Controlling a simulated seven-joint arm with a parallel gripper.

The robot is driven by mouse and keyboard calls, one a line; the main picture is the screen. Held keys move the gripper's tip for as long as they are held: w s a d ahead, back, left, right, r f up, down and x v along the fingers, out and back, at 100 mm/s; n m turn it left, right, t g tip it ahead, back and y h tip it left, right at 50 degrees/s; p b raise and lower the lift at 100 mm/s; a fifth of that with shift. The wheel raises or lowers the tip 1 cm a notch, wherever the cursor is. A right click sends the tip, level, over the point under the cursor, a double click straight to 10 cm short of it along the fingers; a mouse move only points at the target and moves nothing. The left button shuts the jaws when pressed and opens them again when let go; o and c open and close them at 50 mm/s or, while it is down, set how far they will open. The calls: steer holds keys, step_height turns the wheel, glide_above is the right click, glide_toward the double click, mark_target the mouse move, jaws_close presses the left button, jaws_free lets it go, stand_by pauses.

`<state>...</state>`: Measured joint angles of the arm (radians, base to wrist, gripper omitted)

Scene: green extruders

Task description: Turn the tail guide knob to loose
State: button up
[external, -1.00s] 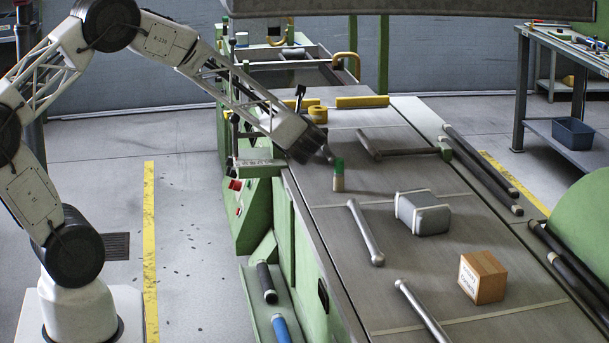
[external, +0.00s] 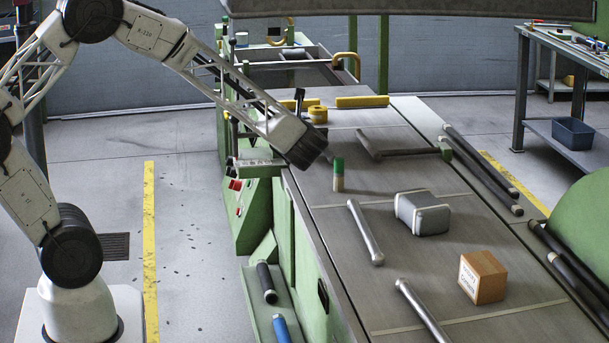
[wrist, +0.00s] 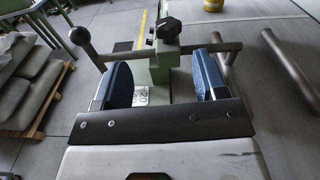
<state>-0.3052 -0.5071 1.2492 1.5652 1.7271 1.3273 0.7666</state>
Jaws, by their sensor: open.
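A black lobed knob (wrist: 168,29) sits on top of a green block (wrist: 162,62) in the wrist view, with a grey horizontal bar running through the block. I take it for the tail guide knob; its setting cannot be read. My gripper (wrist: 164,80) is open, its two blue-padded fingers apart and nothing held between them. The knob appears ahead of the fingers, beyond their tips. I cannot make out the knob clearly in that view.
A black ball handle (wrist: 80,37) stands left of the knob. On the bed (external: 340,243) are a grey strapped block (external: 422,213), a cardboard box (external: 482,277) and metal bars (external: 365,232). Pallet bags (wrist: 30,75) lie at left in the wrist view.

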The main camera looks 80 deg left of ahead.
steer(key=s+d+r+n+h, duration=0.3)
steer(key=s+d, duration=0.3)
steer(key=d, duration=0.2)
steer(key=s+d+r+n+h, duration=0.4)
steer(key=s+d+n+h, duration=0.2)
steer(key=d, duration=0.3)
steer(key=shift+s+d+r+n, duration=0.15)
steer(key=shift+s+r+n, duration=0.15)
steer(key=shift+s, duration=0.4)
steer(key=w+a+f+m+t+y, duration=0.3)
steer(key=w+a+f+m+t, duration=0.1)
steer(key=a+m, duration=0.4)
steer(key=w+a+f+m+t+y, duration=0.3)
steer(key=w+a+m+t, duration=0.3)
steer(key=a+m, duration=0.3)
steer(key=shift+a+f+y, duration=0.3)
steer(key=shift+a+f, duration=0.4)
steer(key=shift+a, duration=1.4)
steer(key=shift+x, duration=3.85)
